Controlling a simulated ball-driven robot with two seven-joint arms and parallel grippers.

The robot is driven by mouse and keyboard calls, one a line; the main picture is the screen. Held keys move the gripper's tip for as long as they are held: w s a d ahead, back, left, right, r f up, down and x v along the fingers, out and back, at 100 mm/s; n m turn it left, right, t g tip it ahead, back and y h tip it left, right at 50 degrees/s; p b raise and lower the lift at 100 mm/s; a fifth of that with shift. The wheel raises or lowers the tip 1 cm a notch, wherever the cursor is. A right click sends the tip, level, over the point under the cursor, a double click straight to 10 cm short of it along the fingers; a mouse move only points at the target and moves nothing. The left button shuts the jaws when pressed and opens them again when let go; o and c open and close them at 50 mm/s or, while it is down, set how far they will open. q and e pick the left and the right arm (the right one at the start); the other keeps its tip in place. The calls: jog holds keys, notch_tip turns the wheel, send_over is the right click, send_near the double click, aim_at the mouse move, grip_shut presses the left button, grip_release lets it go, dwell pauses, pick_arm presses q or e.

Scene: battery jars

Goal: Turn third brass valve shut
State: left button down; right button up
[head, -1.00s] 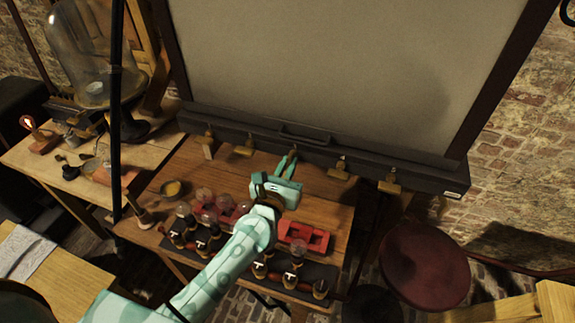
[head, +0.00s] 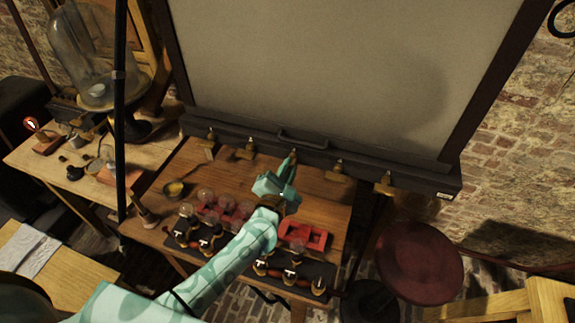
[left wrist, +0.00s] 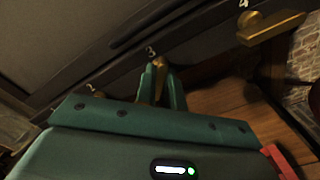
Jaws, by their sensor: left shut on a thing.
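The third brass valve (left wrist: 159,70) sits on the dark rail under the number 3 in the left wrist view. My left gripper (head: 288,168) is at this valve in the head view. In the left wrist view its two green fingers (left wrist: 162,86) stand on either side of the valve's brass part, shut on it. The fingers and palm hide much of the valve, so its handle's exact angle is unclear. The fourth valve (head: 337,171) is just right of the gripper, and the second valve (head: 245,151) is to the left. My right gripper is not in view.
The first valve (head: 210,137) and fifth valve (head: 386,183) are at the rail's ends. Below my arm are red holders (head: 303,235), glass bulbs and dark switches on the wooden table (head: 220,170). A large pale panel (head: 320,70) rises behind the rail.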

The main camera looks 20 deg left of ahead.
pick_arm(q)
jog(key=m+p, duration=0.3)
jog(key=m, duration=0.6)
jog(key=shift+f, duration=0.2)
jog(key=shift+m, duration=0.3)
jog(key=c, duration=1.5)
grip_release()
jog(key=shift+d, duration=0.1)
jog(key=s, duration=1.6)
jog(key=shift+s+a, duration=0.15)
jog(key=shift+a, duration=0.15)
